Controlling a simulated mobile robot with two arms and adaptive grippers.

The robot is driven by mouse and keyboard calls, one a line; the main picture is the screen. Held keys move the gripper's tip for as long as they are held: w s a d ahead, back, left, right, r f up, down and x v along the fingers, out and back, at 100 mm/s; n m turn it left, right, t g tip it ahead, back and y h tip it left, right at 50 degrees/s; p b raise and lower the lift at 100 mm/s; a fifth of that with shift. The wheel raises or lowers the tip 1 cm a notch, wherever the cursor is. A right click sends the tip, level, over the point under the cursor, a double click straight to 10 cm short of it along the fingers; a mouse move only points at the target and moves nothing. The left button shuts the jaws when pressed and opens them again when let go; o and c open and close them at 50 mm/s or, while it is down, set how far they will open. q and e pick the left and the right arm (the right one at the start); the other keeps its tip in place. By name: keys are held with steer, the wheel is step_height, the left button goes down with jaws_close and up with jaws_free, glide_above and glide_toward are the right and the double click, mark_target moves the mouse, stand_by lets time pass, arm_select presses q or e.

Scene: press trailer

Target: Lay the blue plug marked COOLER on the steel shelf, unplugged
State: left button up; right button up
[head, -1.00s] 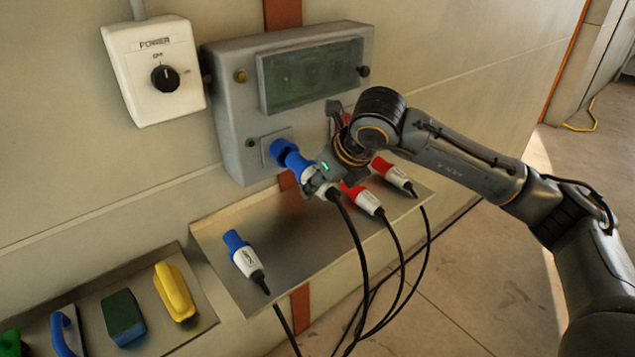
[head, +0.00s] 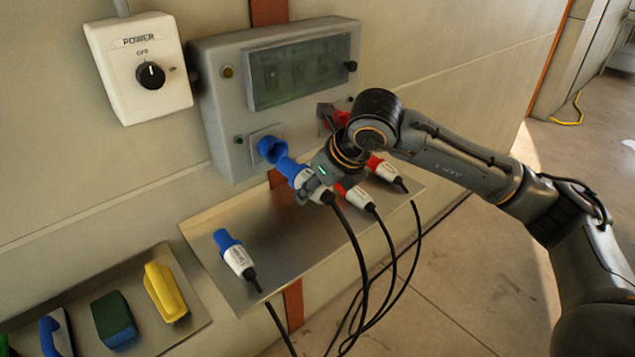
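My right gripper (head: 314,186) is shut around the white body of a blue-nosed plug (head: 300,176), in front of the grey box. The plug's nose points up and left at the blue socket (head: 268,148). The socket's dark mouth partly shows, and the nose overlaps its lower edge in the picture; I cannot tell whether they still touch. The held plug's marking is not readable. A second blue plug (head: 235,255) lies on the left part of the steel shelf (head: 285,250); its label is too small to read. My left gripper is out of view.
Two red plugs (head: 356,195) (head: 387,172) are at the shelf's right, partly behind my gripper. Black cables hang over its front edge. The shelf's middle is bare. A power switch box (head: 138,70) and a tray (head: 195,310) with coloured items are at left.

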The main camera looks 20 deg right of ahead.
steer(key=w+r+p+x, duration=0.1)
steer(key=p+x, duration=0.3)
steer(key=x, duration=0.4)
steer(key=b, duration=0.4)
glide_above(295, 238)
steer(key=s, duration=0.2)
steer(key=shift+m+g+h, duration=0.3)
steer(key=f, duration=0.8)
steer(key=shift+w+d, duration=0.25)
steer(key=shift+d, duration=0.1)
step_height(295, 238, down, 3)
steer(key=shift+r+b, duration=0.1)
steer(key=shift+b, duration=1.1)
steer(key=o, duration=1.4)
steer(key=shift+c, duration=0.2)
